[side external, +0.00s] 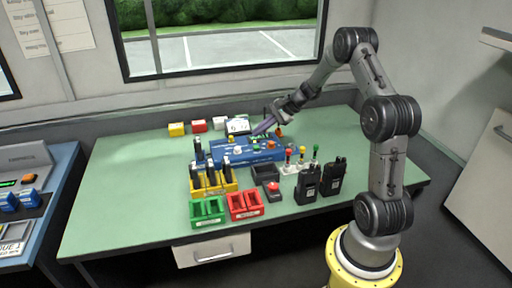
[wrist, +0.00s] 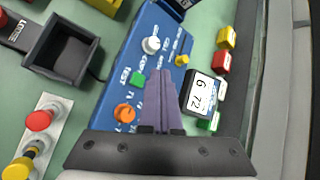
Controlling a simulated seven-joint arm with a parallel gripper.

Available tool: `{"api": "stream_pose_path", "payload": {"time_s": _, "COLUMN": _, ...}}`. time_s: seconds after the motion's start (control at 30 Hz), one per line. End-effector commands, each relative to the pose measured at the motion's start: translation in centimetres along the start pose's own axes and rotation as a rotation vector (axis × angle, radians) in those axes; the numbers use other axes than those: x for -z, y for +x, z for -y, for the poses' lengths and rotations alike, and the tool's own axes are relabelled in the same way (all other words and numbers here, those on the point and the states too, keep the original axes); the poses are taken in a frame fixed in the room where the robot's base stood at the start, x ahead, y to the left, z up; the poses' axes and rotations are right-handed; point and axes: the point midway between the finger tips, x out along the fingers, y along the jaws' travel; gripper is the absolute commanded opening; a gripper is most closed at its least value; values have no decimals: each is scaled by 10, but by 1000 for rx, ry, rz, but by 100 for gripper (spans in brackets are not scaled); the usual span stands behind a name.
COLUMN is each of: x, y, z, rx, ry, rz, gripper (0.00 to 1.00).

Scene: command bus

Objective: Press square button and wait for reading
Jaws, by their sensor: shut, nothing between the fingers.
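A blue panel (side external: 243,153) lies on the green table and carries several controls. I cannot tell whether the fingertips touch the panel.
Coloured blocks, including a yellow one (side external: 177,129), stand at the back of the table. Yellow (side external: 213,184), green (side external: 208,210) and red (side external: 244,205) racks, a black tray (side external: 265,173) and two black radios (side external: 307,184) stand in front. The table's left side (side external: 125,190) is clear.

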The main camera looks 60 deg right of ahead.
Motion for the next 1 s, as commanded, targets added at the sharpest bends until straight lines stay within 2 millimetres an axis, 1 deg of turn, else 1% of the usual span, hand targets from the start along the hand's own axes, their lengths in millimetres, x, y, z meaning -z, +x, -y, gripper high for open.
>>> {"api": "stream_pose_path", "payload": {"time_s": 0.2, "x": -9, "y": -13, "z": 10, "rx": 1, "ry": 0, "rz": 0, "gripper": 0}}
{"api": "stream_pose_path", "payload": {"time_s": 0.33, "x": -12, "y": -16, "z": 11, "rx": -1, "ry": 0, "rz": 0, "gripper": 0}}
{"api": "stream_pose_path", "payload": {"time_s": 0.9, "x": -12, "y": -16, "z": 11, "rx": -1, "ry": 1, "rz": 0, "gripper": 0}}
{"api": "stream_pose_path", "payload": {"time_s": 0.97, "x": -15, "y": -14, "z": 12, "rx": -4, "ry": -4, "rz": 4, "gripper": 0}}
{"api": "stream_pose_path", "payload": {"time_s": 1.0, "x": -20, "y": -11, "z": 13, "rx": -8, "ry": -15, "rz": 9, "gripper": 0}}
